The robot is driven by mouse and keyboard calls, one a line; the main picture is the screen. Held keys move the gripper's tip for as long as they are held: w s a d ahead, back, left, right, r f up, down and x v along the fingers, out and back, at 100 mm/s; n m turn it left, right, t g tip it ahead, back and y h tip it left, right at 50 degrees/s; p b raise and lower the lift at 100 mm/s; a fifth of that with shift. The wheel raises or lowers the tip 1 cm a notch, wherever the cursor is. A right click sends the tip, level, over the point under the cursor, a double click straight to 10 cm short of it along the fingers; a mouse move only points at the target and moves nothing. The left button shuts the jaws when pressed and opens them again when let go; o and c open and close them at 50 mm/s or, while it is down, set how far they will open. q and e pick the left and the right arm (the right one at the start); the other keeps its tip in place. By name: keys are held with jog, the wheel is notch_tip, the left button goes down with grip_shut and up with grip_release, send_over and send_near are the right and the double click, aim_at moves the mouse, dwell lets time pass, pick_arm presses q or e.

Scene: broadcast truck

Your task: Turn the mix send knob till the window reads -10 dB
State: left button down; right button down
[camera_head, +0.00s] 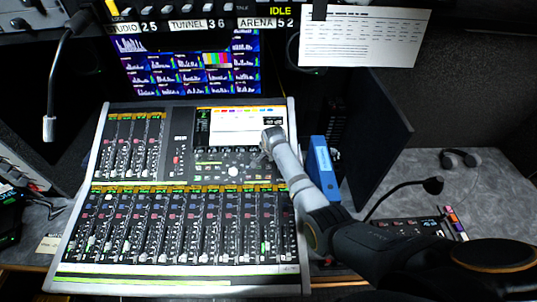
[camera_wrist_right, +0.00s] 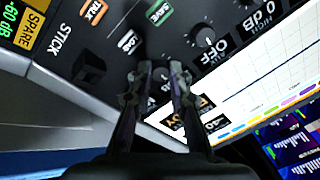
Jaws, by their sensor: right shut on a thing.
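My right gripper (camera_head: 272,138) reaches over the right part of the mixing console (camera_head: 291,160), just below its lit screen. In the right wrist view its two fingers (camera_wrist_right: 159,82) are closed in on a small dark knob at the panel, mostly hidden between the fingertips. Beside the fingers a small black window (camera_wrist_right: 214,125) seems to read -40, its end cut off by a finger. A yellow label next to it is partly covered. Another knob (camera_wrist_right: 205,38) stands by a window reading OFF (camera_wrist_right: 208,57). My left gripper is not in view.
Keys marked TALK (camera_wrist_right: 94,11), SAVE (camera_wrist_right: 159,12) and LOAD (camera_wrist_right: 129,41) sit close to the fingers. A blue binder (camera_head: 322,165) stands right of the console. A gooseneck microphone (camera_head: 432,186) and headphones (camera_head: 459,158) are on the desk at right.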

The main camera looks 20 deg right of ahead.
dwell(0.5)
jog(key=c, duration=1.2)
grip_release()
jog(key=v, duration=1.2)
jog(key=shift+f, duration=0.1)
